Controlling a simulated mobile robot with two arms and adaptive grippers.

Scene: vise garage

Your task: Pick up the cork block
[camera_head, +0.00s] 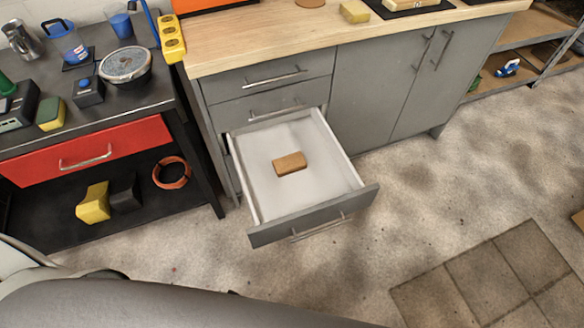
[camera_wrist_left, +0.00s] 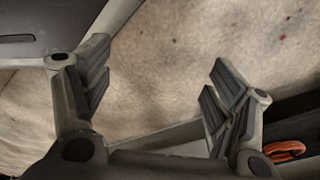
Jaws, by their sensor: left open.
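The cork block (camera_head: 290,164) is a small brown block. It lies in the open white-lined drawer (camera_head: 313,217) of the grey cabinet, near the middle of the drawer floor in the head view. My left gripper (camera_wrist_left: 158,80) is open and empty in the left wrist view, with bare concrete floor behind its fingers. The cork block does not show in that wrist view. Neither gripper shows in the head view.
A dark workbench (camera_head: 140,92) with a red drawer (camera_head: 90,150) stands left of the cabinet. The floor (camera_head: 400,205) right of the drawer is clear.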

